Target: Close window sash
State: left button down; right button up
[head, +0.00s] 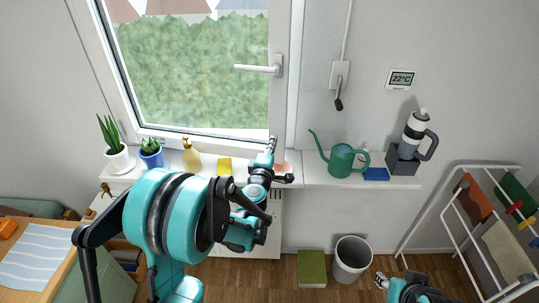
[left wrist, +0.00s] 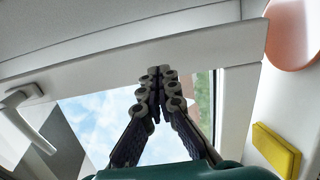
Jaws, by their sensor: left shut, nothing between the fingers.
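The white window sash (head: 278,105) fills the upper left of the head view, with its handle (head: 258,69) lying horizontal. I cannot tell for certain how far it stands open. In the left wrist view the sash (left wrist: 215,52) crosses as a slanting white bar, with the handle (left wrist: 30,115) at left. My left gripper (head: 272,143) is shut and empty at the sash's lower right corner. Its closed fingertips (left wrist: 157,72) overlap the bar in the wrist view; contact is unclear. My right gripper (head: 380,279) is low at the bottom right, away from the window.
A bin (head: 351,260) stands below. A drying rack (head: 443,215) is at right.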

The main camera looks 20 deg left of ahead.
aim_at(276, 132)
pick_arm(q)
jog(key=shift+w+a, duration=0.15)
jog(key=shift+w, duration=1.35)
pick_arm(e)
jog(key=shift+f, duration=0.25)
pick_arm(q)
jog(key=w+a+r+n+y, duration=0.1)
jog(key=w+a+n+y, duration=0.1)
jog(key=w, duration=1)
jog(key=shift+w+g+y+b, duration=0.2)
jog(key=shift+g+y+b, duration=0.1)
jog(key=shift+y, duration=0.6)
pick_arm(e)
jog(key=shift+s+d, duration=0.1)
jog(key=shift+s, duration=0.5)
pick_arm(q)
jog(key=shift+a, duration=0.1)
